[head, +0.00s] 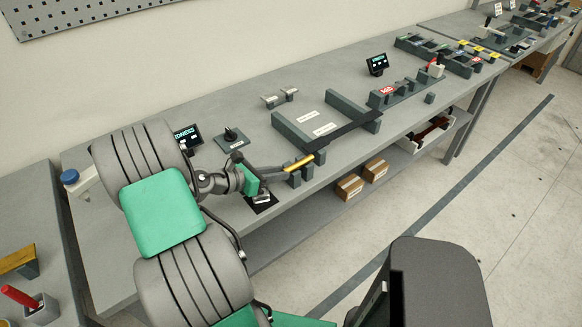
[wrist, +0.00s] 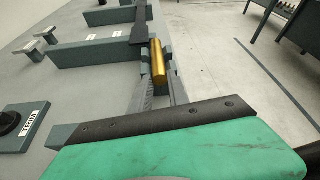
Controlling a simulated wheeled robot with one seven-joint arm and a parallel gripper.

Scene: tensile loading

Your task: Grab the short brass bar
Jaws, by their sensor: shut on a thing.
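The short brass bar (head: 299,163) lies level over small grey support blocks (head: 307,172) near the bench's front edge. In the wrist view the bar (wrist: 158,62) points away from me, between dark uprights. My gripper (head: 284,168) is at the bar's near end, its fingers shut on it. In the wrist view the green and black gripper body hides much of the lower picture, and the exact finger contact is hard to see. I cannot tell whether the bar is clear of its supports.
A grey frame with raised rails (head: 346,102) stands just behind the bar. A dark knob plate (head: 231,137) and a small display (head: 187,136) are left of it. Farther right are a red-labelled fixture (head: 387,91) and another display (head: 377,64). Boxes (head: 349,187) sit on the shelf below.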

